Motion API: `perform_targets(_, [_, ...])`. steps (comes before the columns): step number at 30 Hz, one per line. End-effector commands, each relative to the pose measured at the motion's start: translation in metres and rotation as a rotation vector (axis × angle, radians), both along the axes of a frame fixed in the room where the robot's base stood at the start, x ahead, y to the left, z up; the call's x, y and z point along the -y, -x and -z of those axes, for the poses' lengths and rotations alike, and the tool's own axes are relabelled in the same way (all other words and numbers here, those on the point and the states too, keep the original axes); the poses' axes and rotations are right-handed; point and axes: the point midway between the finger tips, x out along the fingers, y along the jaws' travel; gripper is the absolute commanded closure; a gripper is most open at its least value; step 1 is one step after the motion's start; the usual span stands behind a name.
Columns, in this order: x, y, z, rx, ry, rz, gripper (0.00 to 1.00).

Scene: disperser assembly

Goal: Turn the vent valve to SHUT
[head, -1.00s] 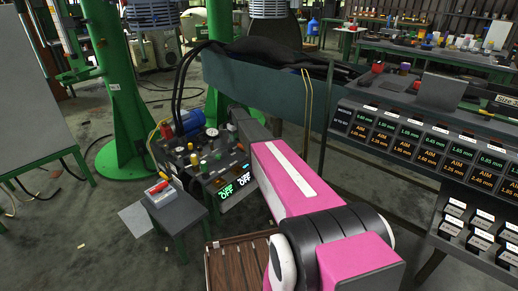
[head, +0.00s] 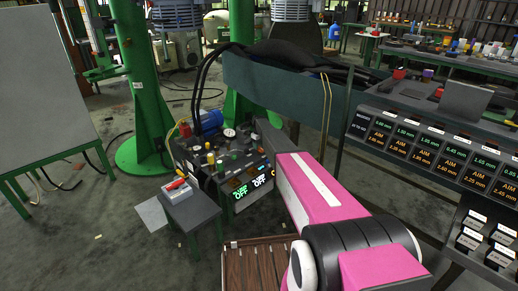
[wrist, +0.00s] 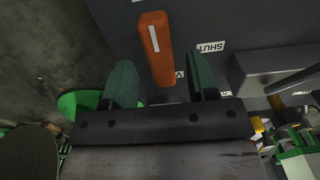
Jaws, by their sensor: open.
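The vent valve's orange handle (wrist: 156,48), with a white stripe along it, shows at the top of the wrist view. It runs nearly straight up and down the picture. A SHUT label (wrist: 210,47) lies to its right on the dark panel. There is a gap on both sides; I cannot tell the depth. In the head view my pink arm hides the gripper.
The pump panel (head: 207,153) with knobs, gauges and lit OFF displays stands left of my arm. A small grey table (head: 190,210) with a red-handled item stands before it. In the wrist view a grey box (wrist: 255,70) and a metal bar sit right of the handle.

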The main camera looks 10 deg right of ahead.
Motion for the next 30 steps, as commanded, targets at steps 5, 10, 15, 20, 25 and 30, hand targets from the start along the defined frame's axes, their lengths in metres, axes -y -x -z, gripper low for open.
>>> perform_targets(5, [0.0, 0.0, 0.019, 0.0, 0.0, 0.0, 0.47])
perform_targets(10, [0.0, 0.0, 0.021, 0.0, 0.0, 0.0, 0.47])
perform_targets(15, [0.0, 0.0, 0.02, 0.0, 0.0, 0.0, 0.66])
perform_targets(20, [0.0, 0.0, 0.02, 0.0, 0.0, 0.0, 0.96])
perform_targets(25, [0.0, 0.0, 0.02, 0.0, 0.0, 0.007, 0.96])
perform_targets(30, [0.0, 0.0, 0.02, 0.0, 0.0, 0.05, 0.96])
